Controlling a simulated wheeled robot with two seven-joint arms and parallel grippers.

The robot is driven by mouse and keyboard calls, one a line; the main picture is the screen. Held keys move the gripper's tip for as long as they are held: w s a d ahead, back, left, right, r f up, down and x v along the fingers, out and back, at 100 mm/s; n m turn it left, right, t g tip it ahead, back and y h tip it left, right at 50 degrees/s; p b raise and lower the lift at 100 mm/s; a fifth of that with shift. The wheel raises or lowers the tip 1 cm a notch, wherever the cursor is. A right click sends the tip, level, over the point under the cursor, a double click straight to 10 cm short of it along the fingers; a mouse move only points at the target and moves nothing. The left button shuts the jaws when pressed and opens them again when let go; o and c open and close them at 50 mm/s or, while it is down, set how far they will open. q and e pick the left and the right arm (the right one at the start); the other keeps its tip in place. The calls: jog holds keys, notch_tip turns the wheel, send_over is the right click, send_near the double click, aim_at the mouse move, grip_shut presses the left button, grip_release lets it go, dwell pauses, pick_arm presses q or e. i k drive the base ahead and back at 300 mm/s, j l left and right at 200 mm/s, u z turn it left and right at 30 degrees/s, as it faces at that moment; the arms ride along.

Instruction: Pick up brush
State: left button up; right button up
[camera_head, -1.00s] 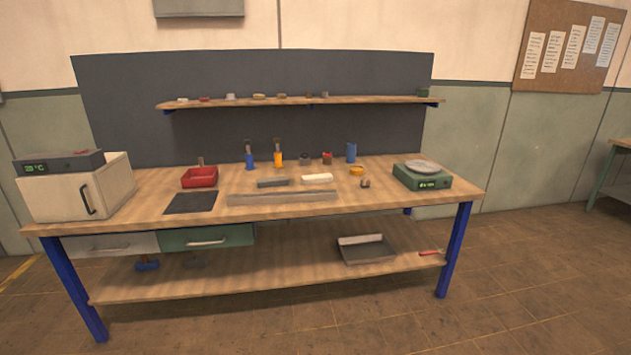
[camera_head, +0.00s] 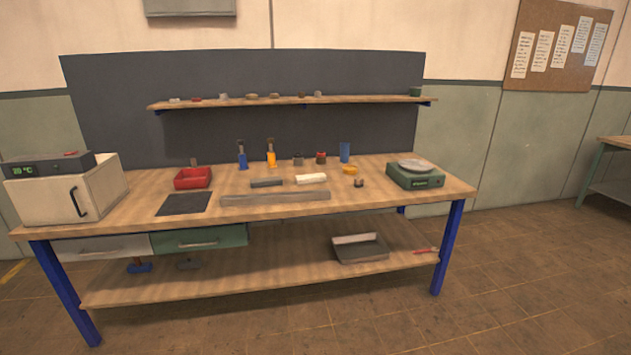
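Two upright items with dark tops stand at the back of the workbench, one blue (camera_head: 242,158) and one orange (camera_head: 271,158). They look like brushes or bottles with brush tops, but they are too small to tell. A small tool with a red handle (camera_head: 425,251) lies at the right end of the lower shelf; I cannot tell whether it is a brush. Neither of my grippers is in view.
The wooden workbench (camera_head: 345,195) holds a white oven-like box (camera_head: 40,197), a red tray (camera_head: 192,178), a dark mat (camera_head: 184,204), a long grey bar (camera_head: 275,198) and a green scale (camera_head: 414,177). A dustpan-like tray (camera_head: 362,254) sits on the lower shelf. Floor in front is clear.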

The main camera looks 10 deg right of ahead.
aim_at(358, 183)
jog(key=i+l, duration=0.2)
jog(key=i, duration=0.3)
jog(key=i+l, duration=0.25)
jog(key=i, duration=0.3)
jog(key=i+l, duration=0.2)
jog(key=i, duration=0.3)
jog(key=i+l, duration=0.2)
jog(key=i, duration=0.3)
